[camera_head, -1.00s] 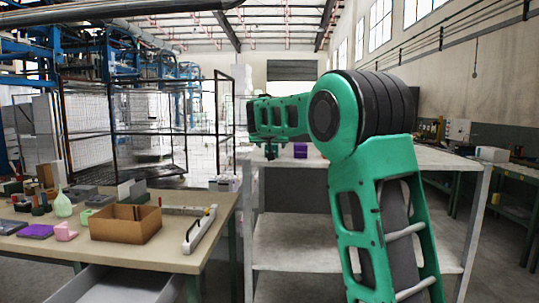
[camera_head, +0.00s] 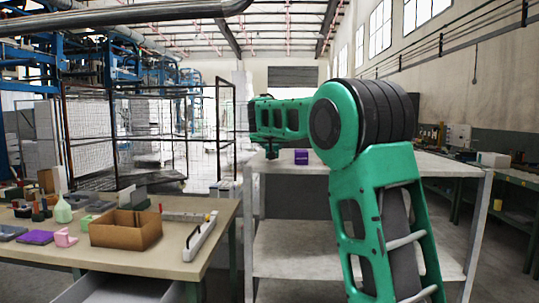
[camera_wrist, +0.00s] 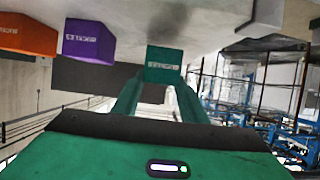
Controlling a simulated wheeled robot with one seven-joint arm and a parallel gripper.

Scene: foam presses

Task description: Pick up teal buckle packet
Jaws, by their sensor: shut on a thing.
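The teal buckle packet (camera_wrist: 163,66) is a small dark teal box with pale lettering, in the upper middle of the wrist view. My gripper (camera_wrist: 160,84) is shut on it, with a green finger along each side. In the head view my gripper (camera_head: 271,152) is small and dark at the end of the green arm, over the left part of the grey shelf unit's top (camera_head: 400,160). I cannot make out the teal packet there.
A purple packet (camera_wrist: 88,42) and an orange packet (camera_wrist: 28,36) stand left of the teal one in the wrist view. The purple packet (camera_head: 301,157) also shows on the shelf top in the head view. A workbench (camera_head: 180,262) with a brown box (camera_head: 125,232) stands at left.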

